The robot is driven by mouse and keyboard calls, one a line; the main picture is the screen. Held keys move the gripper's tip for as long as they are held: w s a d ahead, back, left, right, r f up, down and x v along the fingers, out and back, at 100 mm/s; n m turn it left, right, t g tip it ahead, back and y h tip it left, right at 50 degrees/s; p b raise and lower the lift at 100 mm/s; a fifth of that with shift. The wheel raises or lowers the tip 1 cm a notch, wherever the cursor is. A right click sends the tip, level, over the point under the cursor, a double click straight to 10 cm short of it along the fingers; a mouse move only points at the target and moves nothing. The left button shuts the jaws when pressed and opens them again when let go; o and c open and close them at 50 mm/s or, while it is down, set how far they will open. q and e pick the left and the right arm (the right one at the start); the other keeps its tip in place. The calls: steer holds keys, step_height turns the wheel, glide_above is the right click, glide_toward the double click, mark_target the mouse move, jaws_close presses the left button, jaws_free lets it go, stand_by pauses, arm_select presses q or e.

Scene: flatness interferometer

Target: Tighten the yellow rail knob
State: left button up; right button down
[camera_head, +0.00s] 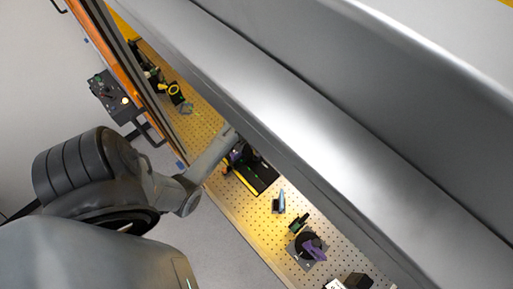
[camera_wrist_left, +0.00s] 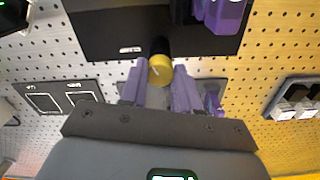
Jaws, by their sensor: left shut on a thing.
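The fingertips partly hide the knob's sides. In the head view my left arm (camera_head: 212,152) reaches to the black unit on the perforated table, and the knob cannot be made out there. My right gripper is not in view.
A perforated table (camera_head: 233,195) lies under a large grey beam (camera_head: 300,115) in the head view. A dark round stage with a purple part (camera_head: 312,249) stands lower right. In the wrist view, a dark panel (camera_wrist_left: 62,97) lies left and a switch box (camera_wrist_left: 296,98) right.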

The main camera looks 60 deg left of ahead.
arm_select(q)
steer(key=m, duration=0.5)
steer(key=shift+m, duration=0.4)
stand_by(0.3)
steer(key=o, duration=1.1)
steer(key=shift+c, duration=0.2)
steer(key=shift+r, duration=0.15)
step_height(320, 180, up, 11)
steer(key=shift+f, duration=0.2)
